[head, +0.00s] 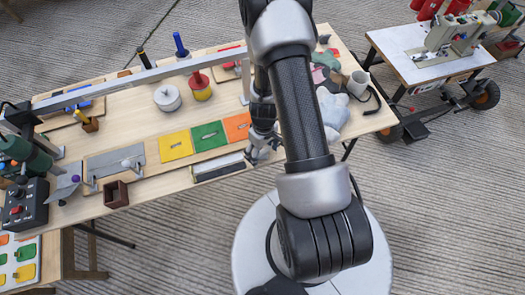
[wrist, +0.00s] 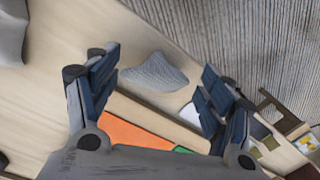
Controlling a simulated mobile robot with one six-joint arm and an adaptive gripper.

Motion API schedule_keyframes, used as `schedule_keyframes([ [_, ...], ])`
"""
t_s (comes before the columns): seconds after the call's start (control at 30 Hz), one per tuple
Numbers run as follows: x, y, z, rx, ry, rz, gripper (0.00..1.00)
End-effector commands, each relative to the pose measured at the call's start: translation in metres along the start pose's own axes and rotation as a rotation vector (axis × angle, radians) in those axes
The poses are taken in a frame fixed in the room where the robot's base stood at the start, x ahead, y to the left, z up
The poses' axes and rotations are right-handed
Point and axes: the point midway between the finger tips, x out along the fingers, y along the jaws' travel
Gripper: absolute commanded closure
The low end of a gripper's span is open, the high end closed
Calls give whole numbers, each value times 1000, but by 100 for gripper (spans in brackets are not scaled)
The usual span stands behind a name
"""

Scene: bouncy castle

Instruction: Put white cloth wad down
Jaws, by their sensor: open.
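The white cloth wad (wrist: 155,73) is a pale, ribbed, pointed lump in the wrist view. It appears to rest on the wooden tabletop near the table's edge, in the gap beyond my fingers. My gripper (wrist: 158,88) is open, with a dark blue-padded finger on either side and clear space between each finger and the wad. In the head view my gripper (head: 258,154) is low over the table's front edge, right of the long narrow tray. I cannot make out the wad there; my gripper and arm cover that spot.
The long narrow tray (head: 218,170) lies close left of my gripper. Yellow (head: 176,146), green (head: 209,136) and orange (head: 237,127) panels lie behind it. A grey bar (head: 130,81) spans above the table.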

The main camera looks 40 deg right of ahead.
Motion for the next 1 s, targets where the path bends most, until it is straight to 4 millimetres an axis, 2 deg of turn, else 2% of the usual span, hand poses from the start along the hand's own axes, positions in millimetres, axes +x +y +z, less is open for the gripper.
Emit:
schedule_keyframes([
  [0.17, -2, 0, 0, 0, 0, 0, 26],
  [0.27, -10, 0, 0, 0, 2, 1, 26],
  [0.7, -99, 0, -1, 0, 3, 1, 26],
  [1.0, -133, -2, -4, 1, 11, 5, 26],
])
